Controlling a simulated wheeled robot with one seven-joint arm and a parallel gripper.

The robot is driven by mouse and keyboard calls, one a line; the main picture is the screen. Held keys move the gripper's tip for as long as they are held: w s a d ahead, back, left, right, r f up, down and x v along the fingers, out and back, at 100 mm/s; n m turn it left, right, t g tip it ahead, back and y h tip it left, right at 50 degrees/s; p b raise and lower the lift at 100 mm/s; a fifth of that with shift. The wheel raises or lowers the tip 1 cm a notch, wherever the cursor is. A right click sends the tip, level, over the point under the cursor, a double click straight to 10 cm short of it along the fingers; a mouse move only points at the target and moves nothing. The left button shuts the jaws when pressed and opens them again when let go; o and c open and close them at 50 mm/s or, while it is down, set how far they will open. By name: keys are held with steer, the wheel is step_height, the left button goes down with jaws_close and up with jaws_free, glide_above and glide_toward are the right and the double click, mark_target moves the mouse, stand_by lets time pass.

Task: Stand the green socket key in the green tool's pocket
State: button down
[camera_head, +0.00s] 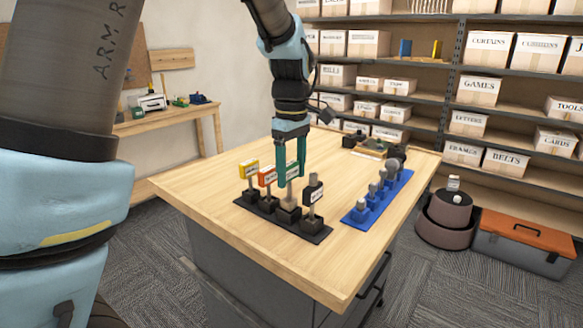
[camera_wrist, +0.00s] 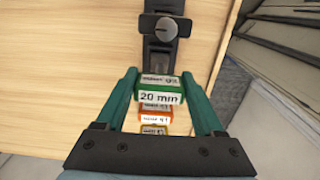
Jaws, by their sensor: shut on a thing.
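The green socket key (camera_head: 292,171) is upright between the teal fingers of my gripper (camera_head: 290,177), which is shut on its handle. In the wrist view the green key (camera_wrist: 160,92) shows a "20 mm" label between the fingertips. Its pale shaft points down over the third pocket block (camera_head: 288,214) of the black rack (camera_head: 312,236). Its handle sits a little higher than the neighbouring ones. Whether the shaft's tip is inside the pocket or just above it I cannot tell.
A yellow key (camera_head: 249,169) and an orange key (camera_head: 267,177) stand left of the green one, a black key (camera_head: 314,190) to its right. A blue rack (camera_head: 361,215) with several grey sockets stands further right. The wooden tabletop (camera_head: 220,245) is clear in front.

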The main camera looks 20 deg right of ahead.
steer(key=shift+f+b, duration=0.5)
steer(key=shift+f, duration=0.95)
jaws_free()
step_height(320, 180, up, 11)
steer(key=shift+f+b, duration=0.15)
steer(key=shift+b, duration=0.7)
steer(key=shift+s, duration=0.1)
